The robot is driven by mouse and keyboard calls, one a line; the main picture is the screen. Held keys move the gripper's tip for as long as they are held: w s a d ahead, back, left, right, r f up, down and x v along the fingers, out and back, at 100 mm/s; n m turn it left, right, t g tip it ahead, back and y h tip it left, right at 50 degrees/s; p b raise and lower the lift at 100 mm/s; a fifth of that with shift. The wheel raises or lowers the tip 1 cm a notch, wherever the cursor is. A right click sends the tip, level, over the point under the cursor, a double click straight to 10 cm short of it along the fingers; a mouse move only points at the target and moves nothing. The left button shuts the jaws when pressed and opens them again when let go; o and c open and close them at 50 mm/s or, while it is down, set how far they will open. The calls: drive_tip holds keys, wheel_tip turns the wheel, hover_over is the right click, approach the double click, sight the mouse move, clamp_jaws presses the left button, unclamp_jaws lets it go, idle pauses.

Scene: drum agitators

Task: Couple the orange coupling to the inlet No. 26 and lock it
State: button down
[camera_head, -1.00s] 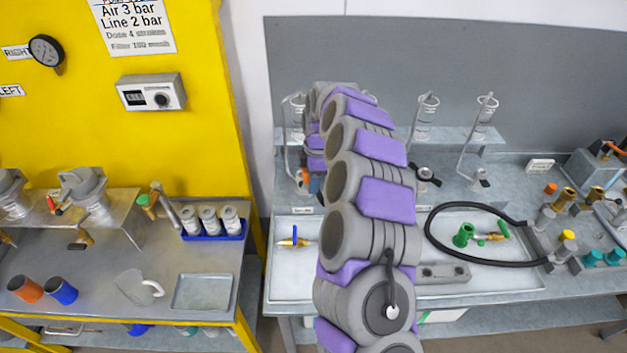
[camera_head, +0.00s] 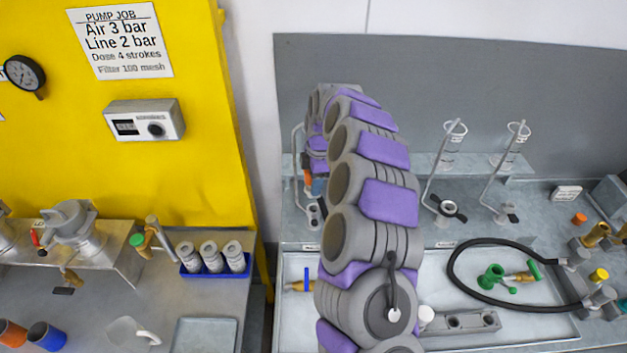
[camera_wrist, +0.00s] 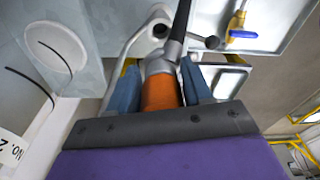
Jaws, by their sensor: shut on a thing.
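My gripper (camera_wrist: 160,72) is shut on the orange coupling (camera_wrist: 160,93) in the wrist view, with a blue finger on each side of its orange body. The coupling's grey end points away from me, towards a grey round fitting (camera_wrist: 159,29) with a bent pipe. I cannot tell whether the two touch. A partly cut-off label (camera_wrist: 11,150) reads "NO. 2". In the head view, my arm hides most of the gripper; a bit of orange (camera_head: 307,176) shows at its left edge.
A blue-handled brass valve (camera_head: 302,284) lies in the white tray (camera_head: 292,325); it also shows in the wrist view (camera_wrist: 239,25). Two more inlets with black levers (camera_head: 447,208) stand to the right. A black hose (camera_head: 452,270) loops around green fittings (camera_head: 493,277).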

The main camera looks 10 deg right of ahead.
drive_tip(key=shift+d+f, duration=0.15)
drive_tip(key=shift+d, duration=0.2)
drive_tip(key=shift+d+f, duration=0.25)
drive_tip(key=shift+f, duration=0.35)
drive_tip(key=shift+f+b, duration=0.3)
drive_tip(key=shift+f, duration=0.45)
drive_tip(key=shift+a+f, duration=0.45)
drive_tip(key=shift+f, duration=0.25)
drive_tip(key=shift+d, duration=0.3)
drive_tip(key=shift+f, duration=0.1)
drive_tip(key=shift+s+d+f, duration=0.1)
drive_tip(key=shift+f, duration=0.1)
